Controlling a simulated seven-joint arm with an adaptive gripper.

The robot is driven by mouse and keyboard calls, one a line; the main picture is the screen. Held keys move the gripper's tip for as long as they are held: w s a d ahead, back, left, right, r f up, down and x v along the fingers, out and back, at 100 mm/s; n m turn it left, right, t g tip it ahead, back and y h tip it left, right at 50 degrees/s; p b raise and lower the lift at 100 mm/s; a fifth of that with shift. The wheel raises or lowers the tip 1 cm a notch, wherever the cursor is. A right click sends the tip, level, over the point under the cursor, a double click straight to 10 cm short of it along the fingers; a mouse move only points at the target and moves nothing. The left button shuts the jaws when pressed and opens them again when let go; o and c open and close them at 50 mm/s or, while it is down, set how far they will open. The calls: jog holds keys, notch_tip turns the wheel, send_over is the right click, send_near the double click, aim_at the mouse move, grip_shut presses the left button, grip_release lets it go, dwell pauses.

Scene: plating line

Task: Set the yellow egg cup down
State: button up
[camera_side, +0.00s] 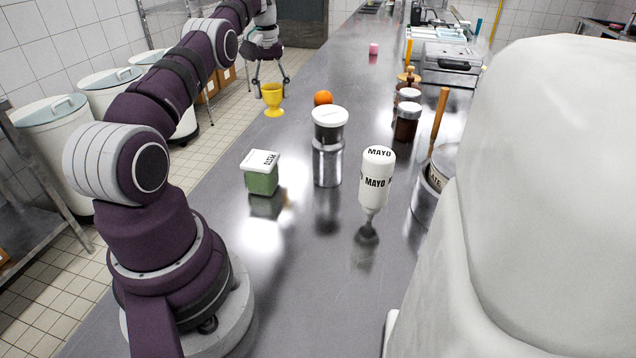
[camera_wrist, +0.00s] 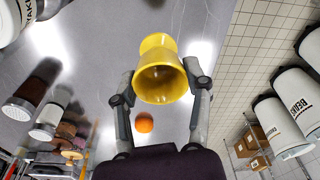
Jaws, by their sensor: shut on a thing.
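The yellow egg cup (camera_side: 273,98) is between the fingers of my gripper (camera_side: 271,82), near the left edge of the steel counter (camera_side: 300,270). In the wrist view the egg cup (camera_wrist: 161,72) has its open bowl toward the camera and its foot beyond. The fingers of my gripper (camera_wrist: 160,84) are shut on it from both sides near the rim. The cup looks upright in the side view. I cannot tell whether its foot touches the counter.
An orange (camera_side: 323,98) lies on the counter close to the cup. Dark jars (camera_side: 407,122) stand to the right. White bins (camera_side: 105,95) stand beyond the counter's left edge.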

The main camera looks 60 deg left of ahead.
jog(key=f, duration=1)
jog(key=shift+s+a+f, duration=0.2)
jog(key=shift+a+f, duration=0.05)
jog(key=shift+a, duration=0.05)
jog(key=o, duration=1.1)
jog(key=shift+f, duration=0.15)
jog(key=shift+o, duration=0.2)
